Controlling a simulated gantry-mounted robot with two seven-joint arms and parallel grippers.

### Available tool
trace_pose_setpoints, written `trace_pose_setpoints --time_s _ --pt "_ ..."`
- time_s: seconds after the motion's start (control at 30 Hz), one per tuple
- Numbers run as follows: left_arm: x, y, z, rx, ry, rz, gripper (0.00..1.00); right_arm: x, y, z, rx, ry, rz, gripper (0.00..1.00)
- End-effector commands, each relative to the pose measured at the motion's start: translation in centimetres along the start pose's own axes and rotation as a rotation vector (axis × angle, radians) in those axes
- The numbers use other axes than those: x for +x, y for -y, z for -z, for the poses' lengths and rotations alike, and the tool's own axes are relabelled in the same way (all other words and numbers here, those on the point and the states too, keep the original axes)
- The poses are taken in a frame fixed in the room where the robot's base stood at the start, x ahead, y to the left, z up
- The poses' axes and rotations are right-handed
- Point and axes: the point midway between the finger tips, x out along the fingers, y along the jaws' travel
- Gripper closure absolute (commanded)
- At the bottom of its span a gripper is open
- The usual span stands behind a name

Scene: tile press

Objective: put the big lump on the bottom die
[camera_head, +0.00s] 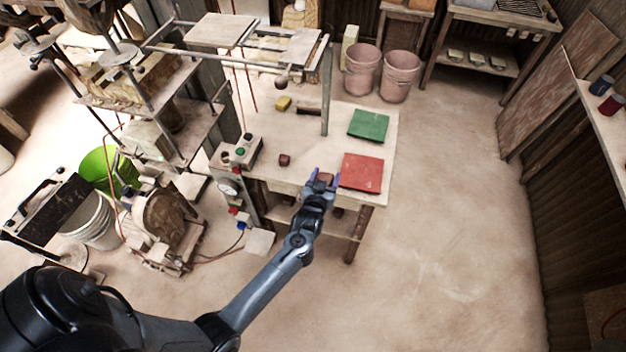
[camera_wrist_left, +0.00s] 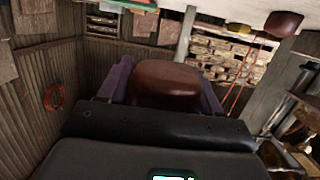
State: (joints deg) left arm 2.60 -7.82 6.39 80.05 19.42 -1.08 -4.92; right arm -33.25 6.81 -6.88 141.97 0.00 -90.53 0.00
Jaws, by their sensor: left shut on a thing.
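My left gripper (camera_head: 321,181) is shut on a reddish-brown lump, which I take for the big lump (camera_wrist_left: 168,84). The lump sits between the purple fingers, above the table's front edge just left of the red square. In the head view the lump (camera_head: 325,177) is partly covered by the gripper. A smaller-looking brown lump (camera_head: 284,160) lies on the table to the left; it also shows in the left wrist view (camera_wrist_left: 283,23). I cannot tell for sure which part is the bottom die. My right gripper is not in view.
Pink buckets (camera_head: 400,75) stand behind.

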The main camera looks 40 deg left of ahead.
Motion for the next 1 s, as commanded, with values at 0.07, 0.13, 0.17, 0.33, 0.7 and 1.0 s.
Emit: trace_pose_setpoints --time_s 0.07,0.13,0.17,0.33,0.7,1.0 --pt "2.0 -0.9 -0.8 -0.007 -0.005 0.012 0.83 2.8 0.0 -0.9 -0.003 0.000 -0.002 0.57" --pt "3.3 -1.6 -0.3 -0.008 -0.007 0.020 0.83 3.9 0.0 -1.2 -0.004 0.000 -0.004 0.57" --pt "3.7 -1.9 0.1 -0.009 -0.007 0.021 0.83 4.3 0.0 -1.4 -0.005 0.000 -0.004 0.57" --pt "5.3 -3.2 2.2 -0.007 -0.005 0.026 0.83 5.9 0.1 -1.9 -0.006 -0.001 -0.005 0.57" --pt "6.0 -3.8 3.8 -0.004 -0.001 0.024 0.83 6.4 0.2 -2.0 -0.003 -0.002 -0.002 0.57" --pt "6.2 -3.3 3.2 -0.004 -0.002 0.024 0.83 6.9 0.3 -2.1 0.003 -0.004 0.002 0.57"
